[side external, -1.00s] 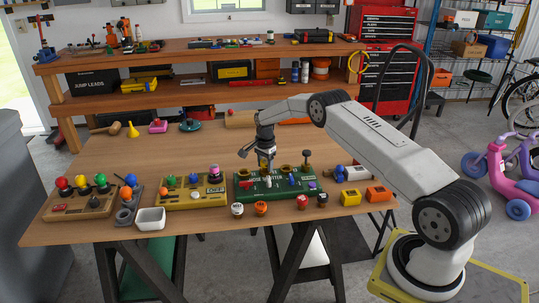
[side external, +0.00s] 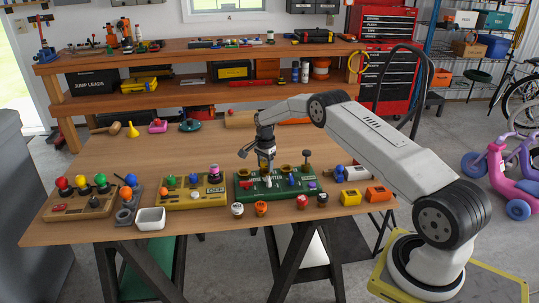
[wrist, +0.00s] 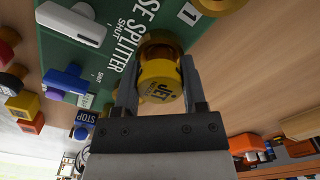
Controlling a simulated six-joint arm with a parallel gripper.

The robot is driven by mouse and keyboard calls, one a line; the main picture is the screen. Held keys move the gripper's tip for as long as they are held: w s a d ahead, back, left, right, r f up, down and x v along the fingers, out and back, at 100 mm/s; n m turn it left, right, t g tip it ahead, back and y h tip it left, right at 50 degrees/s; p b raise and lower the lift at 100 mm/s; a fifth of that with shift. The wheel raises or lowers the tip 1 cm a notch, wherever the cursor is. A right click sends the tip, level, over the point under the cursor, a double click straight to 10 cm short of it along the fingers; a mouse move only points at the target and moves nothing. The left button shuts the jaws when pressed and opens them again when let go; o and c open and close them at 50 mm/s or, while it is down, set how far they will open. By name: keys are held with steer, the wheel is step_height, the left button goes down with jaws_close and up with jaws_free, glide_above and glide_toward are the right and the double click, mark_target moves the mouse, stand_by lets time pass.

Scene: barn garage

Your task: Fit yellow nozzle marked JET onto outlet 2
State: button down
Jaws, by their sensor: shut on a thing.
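My gripper (side external: 266,162) is over the green hose splitter board (side external: 256,193) in the side view. In the wrist view my gripper (wrist: 158,95) is shut on the yellow nozzle (wrist: 159,72), with JET readable on its face. A brass outlet (wrist: 158,38) shows just beyond the nozzle, nearly in line with it; its number is hidden. I cannot tell whether nozzle and outlet touch. Another brass outlet (wrist: 218,5) stands beside the label 1 at the top. The board (wrist: 115,70) carries a white lever (wrist: 72,22) and a blue lever (wrist: 68,80).
Several small coloured pieces, among them a white one (side external: 237,209) and an orange one (side external: 261,208), stand along the board's front. The table behind the boards is mostly clear.

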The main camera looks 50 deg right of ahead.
mark_target(265, 161)
steer(key=shift+r, duration=0.6)
stand_by(0.6)
steer(key=shift+f, duration=0.8)
stand_by(0.6)
steer(key=shift+r, duration=0.8)
stand_by(0.3)
steer(key=shift+f, duration=0.8)
stand_by(1.1)
steer(key=shift+c, duration=2.2)
jaws_free()
steer(key=shift+r, duration=0.1)
steer(key=shift+r, duration=5.4)
